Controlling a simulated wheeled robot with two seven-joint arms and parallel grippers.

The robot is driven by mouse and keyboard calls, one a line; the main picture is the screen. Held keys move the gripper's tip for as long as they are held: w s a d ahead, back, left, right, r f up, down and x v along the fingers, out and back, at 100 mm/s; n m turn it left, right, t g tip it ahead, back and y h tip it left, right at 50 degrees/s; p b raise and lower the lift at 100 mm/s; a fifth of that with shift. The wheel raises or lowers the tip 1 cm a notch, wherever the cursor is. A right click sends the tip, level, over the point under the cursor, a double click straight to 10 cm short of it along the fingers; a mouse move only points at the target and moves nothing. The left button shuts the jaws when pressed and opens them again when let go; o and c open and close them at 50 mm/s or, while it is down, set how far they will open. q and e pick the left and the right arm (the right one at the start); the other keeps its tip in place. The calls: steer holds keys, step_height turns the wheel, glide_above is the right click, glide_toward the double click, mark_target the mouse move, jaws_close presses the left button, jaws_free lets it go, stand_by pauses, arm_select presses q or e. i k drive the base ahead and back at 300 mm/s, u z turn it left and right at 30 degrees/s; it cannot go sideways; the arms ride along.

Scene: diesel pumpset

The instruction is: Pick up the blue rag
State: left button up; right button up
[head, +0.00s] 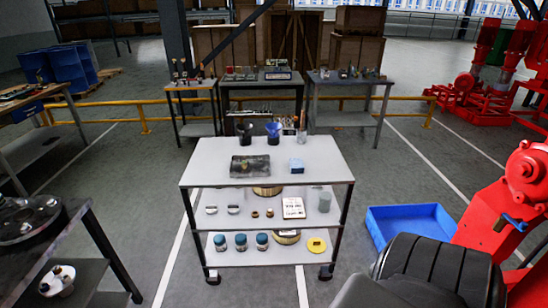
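A small folded light-blue thing, which looks like the blue rag (297,165), lies on the top shelf of the grey cart (325,150), right of its middle. Nothing covers it. A dark flat tray or pad (250,166) lies to its left, apart from it. Neither of my grippers shows in the head view.
A black cup (245,133) and a blue funnel (273,132) stand at the cart's back edge. Lower shelves hold jars, a card and rings. A blue tray (410,226) and red machinery (500,215) are at the right. A dark bench (45,235) is at the left.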

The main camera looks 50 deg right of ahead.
mark_target(296, 166)
steer(key=z, duration=0.05)
steer(key=i, duration=1.65)
steer(key=z, duration=1.5)
steer(key=i, duration=0.6)
steer(key=z, duration=0.6)
